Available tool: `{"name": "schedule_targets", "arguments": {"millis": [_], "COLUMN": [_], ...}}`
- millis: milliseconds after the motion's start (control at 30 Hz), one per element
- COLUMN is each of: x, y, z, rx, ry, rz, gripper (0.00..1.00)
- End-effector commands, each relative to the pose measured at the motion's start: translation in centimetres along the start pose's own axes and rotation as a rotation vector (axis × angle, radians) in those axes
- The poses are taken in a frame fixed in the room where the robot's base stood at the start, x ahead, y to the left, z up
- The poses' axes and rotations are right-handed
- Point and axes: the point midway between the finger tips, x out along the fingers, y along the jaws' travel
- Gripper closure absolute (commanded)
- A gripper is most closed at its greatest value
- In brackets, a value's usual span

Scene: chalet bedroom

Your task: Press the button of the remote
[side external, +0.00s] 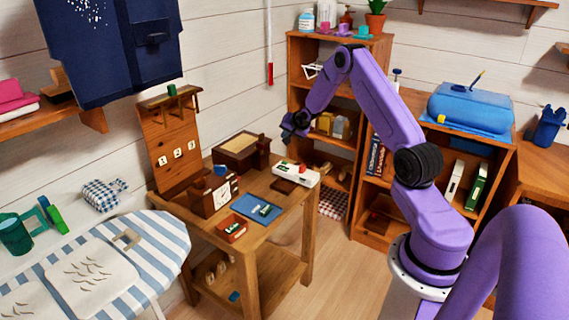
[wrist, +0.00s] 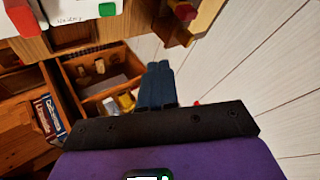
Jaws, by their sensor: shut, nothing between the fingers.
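A small dark and green handheld thing (side external: 264,209), which looks like the remote, lies on a blue mat (side external: 245,204) on the wooden table. It is too small to make out its buttons. A white box (side external: 305,176) with a red part and a green part lies near the table's back right. It shows at the top of the wrist view (wrist: 75,10), with a green button and blurred lettering. My gripper (side external: 287,130) is above and behind the table, apart from everything. In the wrist view its fingers (wrist: 158,80) are together and empty.
A wooden tray box (side external: 238,150), a wooden box with a light front (side external: 217,196) and a red tray (side external: 231,230) crowd the table (side external: 278,222). An upright wooden board (side external: 170,145) stands at its left. A shelf unit (side external: 300,80) is close behind my gripper.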

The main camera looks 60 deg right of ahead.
Motion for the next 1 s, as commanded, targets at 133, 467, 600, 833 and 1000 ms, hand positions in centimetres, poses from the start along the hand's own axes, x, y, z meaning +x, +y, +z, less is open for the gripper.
{"name": "schedule_targets", "arguments": {"millis": [133,467,600,833,1000], "x": [0.7,3.6,4.7,5.8,6.0], "y": [0.5,2.6,3.4,4.2,4.4], "z": [0.5,2.6,3.4,4.3,4.4], "rx": [0.001,0.001,-0.001,0.000,0.000], "ry": [-0.001,-0.002,-0.001,-0.001,0.001], "rz": [0.000,0.002,0.001,0.001,-0.001], "gripper": [1.00,1.00,1.00,1.00,1.00]}}
